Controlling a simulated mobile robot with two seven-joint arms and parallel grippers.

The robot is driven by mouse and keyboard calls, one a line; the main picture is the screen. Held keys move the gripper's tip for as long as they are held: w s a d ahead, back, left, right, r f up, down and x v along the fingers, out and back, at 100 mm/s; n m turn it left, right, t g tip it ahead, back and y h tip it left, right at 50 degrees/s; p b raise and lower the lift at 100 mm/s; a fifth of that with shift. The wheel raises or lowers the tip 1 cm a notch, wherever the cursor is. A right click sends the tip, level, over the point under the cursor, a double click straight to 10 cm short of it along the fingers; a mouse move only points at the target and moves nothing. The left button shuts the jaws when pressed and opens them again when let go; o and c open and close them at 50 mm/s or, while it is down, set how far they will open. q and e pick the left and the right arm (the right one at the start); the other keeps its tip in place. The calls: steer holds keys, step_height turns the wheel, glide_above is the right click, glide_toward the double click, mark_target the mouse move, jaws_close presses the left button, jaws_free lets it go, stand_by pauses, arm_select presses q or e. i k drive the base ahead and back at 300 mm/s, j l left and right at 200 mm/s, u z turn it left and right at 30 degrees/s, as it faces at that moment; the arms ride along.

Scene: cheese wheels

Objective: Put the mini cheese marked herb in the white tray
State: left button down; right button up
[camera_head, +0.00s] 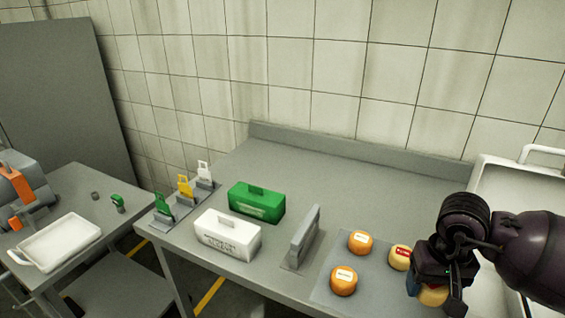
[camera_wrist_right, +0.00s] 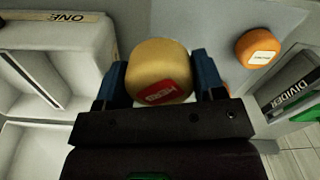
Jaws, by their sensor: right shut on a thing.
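My right gripper (camera_head: 432,290) is shut on a pale yellow mini cheese (camera_head: 433,296). In the right wrist view this cheese (camera_wrist_right: 160,72) sits between the two blue fingers (camera_wrist_right: 160,82), and its red label reads HERB. In the head view the gripper is at the right end of the blue-grey mat and hides much of the cheese. I cannot tell whether the cheese is clear of the mat. The white tray (camera_head: 62,244) lies empty on the separate table at the left, far from the gripper. My left gripper is not in view.
Two orange cheeses (camera_head: 360,242) and another pale cheese with a red label (camera_head: 400,257) stand on the mat (camera_head: 324,292). A grey upright divider (camera_head: 305,238), a white box (camera_head: 228,236), a green box (camera_head: 257,201) and tag stands (camera_head: 185,190) stand towards the left. The counter's back is clear.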

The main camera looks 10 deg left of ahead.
mark_target(62, 242)
steer(key=k+j+u, duration=0.1)
steer(key=k+u, duration=0.15)
steer(key=k, duration=0.3)
steer(key=u, duration=2.45)
steer(key=i+l+u, duration=0.25)
steer(key=l, duration=0.3)
steer(key=i+l, duration=0.15)
steer(key=l, duration=0.2)
steer(key=i+l, duration=0.2)
steer(key=l, duration=0.15)
steer(key=i+l, duration=0.15)
steer(key=l, duration=0.25)
steer(key=i+l, duration=0.2)
steer(key=l, duration=0.15)
steer(key=i+l, duration=0.15)
steer(key=l, duration=0.2)
